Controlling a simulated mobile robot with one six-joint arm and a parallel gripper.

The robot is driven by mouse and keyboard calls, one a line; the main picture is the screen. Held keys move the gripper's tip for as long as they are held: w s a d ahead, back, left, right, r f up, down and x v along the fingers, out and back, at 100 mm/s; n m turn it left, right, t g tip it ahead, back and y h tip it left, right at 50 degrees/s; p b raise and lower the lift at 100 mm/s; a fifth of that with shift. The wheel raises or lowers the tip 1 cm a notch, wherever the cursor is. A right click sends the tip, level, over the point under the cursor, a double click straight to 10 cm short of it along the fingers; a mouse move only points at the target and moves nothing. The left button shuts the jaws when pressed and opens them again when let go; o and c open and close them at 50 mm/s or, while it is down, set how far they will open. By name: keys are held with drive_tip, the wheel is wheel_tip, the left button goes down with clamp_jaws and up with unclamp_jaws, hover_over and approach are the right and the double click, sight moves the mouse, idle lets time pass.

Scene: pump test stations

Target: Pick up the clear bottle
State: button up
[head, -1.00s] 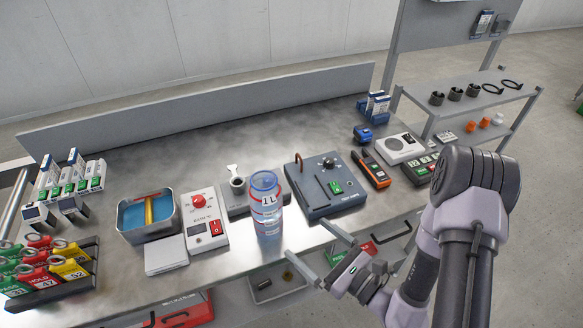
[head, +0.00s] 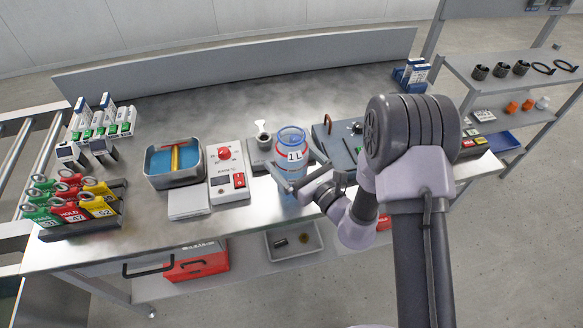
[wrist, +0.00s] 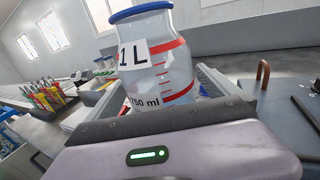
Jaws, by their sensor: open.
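The clear bottle (head: 291,158) stands upright near the front edge of the metal bench. It has a blue rim, a red band and a "1 L" label. In the wrist view the bottle (wrist: 150,62) is large and close, straight ahead, with its lower part hidden behind my gripper's body. My gripper (head: 291,184) is open at the bottle's front, with a finger showing on either side of it. In the wrist view one finger (wrist: 212,80) shows to the right of the bottle. I cannot tell whether the fingers touch it.
A white control box (head: 228,176) with a red knob and a blue-lined tray (head: 174,182) stand left of the bottle. A dark blue test unit (head: 335,147) is close on the right, partly behind my arm. A tag rack (head: 85,232) is at the left. The bench's back is clear.

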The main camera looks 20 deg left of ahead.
drive_tip(key=c, duration=2.2)
drive_tip(key=shift+o, duration=0.2)
